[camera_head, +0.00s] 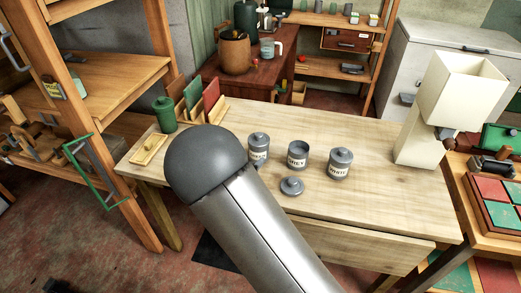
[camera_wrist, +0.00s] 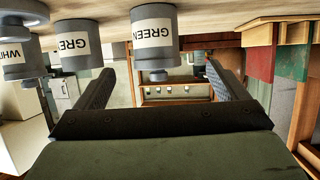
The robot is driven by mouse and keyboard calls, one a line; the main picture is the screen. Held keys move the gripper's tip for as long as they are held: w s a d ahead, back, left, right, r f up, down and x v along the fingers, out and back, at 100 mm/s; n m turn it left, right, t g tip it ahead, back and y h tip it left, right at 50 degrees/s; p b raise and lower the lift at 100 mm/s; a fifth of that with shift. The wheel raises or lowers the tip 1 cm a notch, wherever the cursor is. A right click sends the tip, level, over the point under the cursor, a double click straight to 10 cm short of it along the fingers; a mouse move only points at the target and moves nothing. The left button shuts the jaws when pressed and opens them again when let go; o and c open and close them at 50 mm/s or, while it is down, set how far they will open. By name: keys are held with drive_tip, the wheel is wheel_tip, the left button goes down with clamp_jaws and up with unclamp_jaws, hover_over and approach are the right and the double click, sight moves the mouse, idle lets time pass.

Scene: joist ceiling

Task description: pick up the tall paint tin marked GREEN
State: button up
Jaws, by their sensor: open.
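The tin marked GREEN (camera_wrist: 154,38) is a grey lidded cylinder with a white label. It shows in the upside-down wrist view, near the centre top, and in the head view it is the leftmost grey tin (camera_head: 259,147), just right of my arm. My gripper (camera_wrist: 160,68) is open, its two dark fingers spread to either side of the tin in the picture. The tin looks to be ahead of the fingers, not held; the exact distance is unclear. In the head view my arm hides the gripper.
To the right stand a lidless GREY tin (camera_head: 298,155) and a lidded WHITE tin (camera_head: 340,163), with a loose lid (camera_head: 292,186) before them. A green canister (camera_head: 165,114), coloured panels (camera_head: 211,98) and a small wooden tray (camera_head: 149,149) are left.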

sight(255, 150)
drive_tip(key=x, duration=0.6)
drive_tip(key=shift+w+d+f, duration=0.15)
drive_tip(key=shift+w+d, duration=0.05)
drive_tip(key=shift+w, duration=0.15)
drive_tip(key=x, duration=0.2)
drive_tip(key=p+x, duration=0.1)
drive_tip(key=x, duration=0.1)
drive_tip(key=shift+d, duration=0.3)
drive_tip(key=shift+w+d+f, duration=0.15)
drive_tip(key=shift+w, duration=0.4)
drive_tip(key=c, duration=1.6)
drive_tip(key=shift+c, duration=0.2)
